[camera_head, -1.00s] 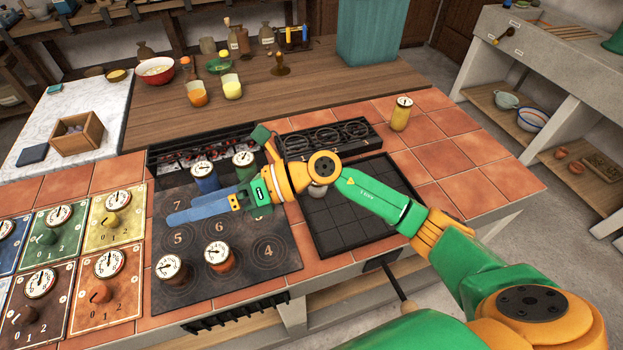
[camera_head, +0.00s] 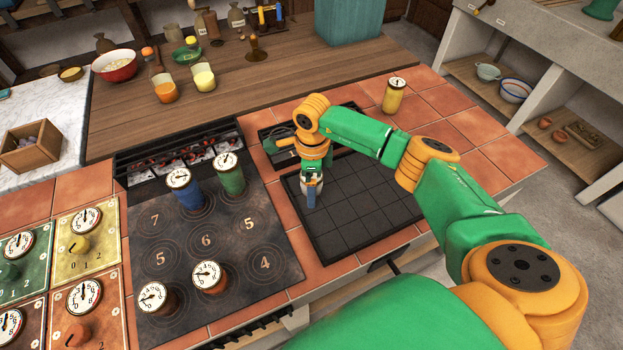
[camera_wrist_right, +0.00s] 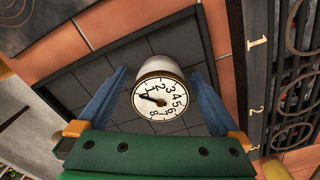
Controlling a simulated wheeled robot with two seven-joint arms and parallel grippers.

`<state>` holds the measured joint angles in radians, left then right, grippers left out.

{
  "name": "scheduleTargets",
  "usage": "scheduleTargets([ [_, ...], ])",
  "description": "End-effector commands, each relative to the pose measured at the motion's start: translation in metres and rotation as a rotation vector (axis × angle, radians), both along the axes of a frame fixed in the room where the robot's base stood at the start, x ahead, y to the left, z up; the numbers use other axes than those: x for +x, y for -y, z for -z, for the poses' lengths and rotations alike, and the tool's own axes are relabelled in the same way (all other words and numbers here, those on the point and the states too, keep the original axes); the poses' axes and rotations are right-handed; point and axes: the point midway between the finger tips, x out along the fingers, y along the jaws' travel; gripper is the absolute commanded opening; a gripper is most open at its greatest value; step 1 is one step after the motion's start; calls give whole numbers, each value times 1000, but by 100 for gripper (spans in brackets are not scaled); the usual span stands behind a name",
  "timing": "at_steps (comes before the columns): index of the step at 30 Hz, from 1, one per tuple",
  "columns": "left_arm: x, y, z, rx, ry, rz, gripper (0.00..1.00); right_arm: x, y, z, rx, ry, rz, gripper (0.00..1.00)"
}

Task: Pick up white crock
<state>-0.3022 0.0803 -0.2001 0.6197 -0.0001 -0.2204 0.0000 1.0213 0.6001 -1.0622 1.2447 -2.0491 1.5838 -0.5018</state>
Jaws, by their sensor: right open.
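The white crock (camera_wrist_right: 160,98) with a numbered dial on its lid stands on the dark gridded tray (camera_head: 375,205). In the right wrist view it sits between the two blue fingers of my right gripper (camera_wrist_right: 160,75), which are open with a gap on each side. In the head view my right gripper (camera_head: 312,194) points down over the back left part of the tray and hides most of the crock. My left gripper is not in view.
A yellow crock (camera_head: 394,97) stands on the tiles behind the tray. Left of the tray, a hob (camera_head: 210,235) holds a blue crock (camera_head: 184,190), a green crock (camera_head: 229,176) and two brownish dial-topped crocks. A black rack (camera_head: 281,152) lies behind the gripper.

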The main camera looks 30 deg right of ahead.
Motion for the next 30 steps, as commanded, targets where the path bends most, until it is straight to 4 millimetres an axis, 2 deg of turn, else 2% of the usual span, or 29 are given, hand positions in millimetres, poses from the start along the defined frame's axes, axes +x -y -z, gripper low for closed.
scheduleTargets([
  [3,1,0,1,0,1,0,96,0,0,0,1,1,0,100],
  [4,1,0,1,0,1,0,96,0,0,0,1,1,0,95],
  [12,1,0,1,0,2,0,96,0,0,0,2,1,0,22],
  [15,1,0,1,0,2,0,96,0,-1,0,2,1,0,0],
  [24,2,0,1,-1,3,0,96,1,-1,-4,3,3,0,0],
  [26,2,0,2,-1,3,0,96,2,-1,-11,3,4,0,0],
  [30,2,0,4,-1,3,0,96,-3,-2,-37,4,6,-4,0],
])
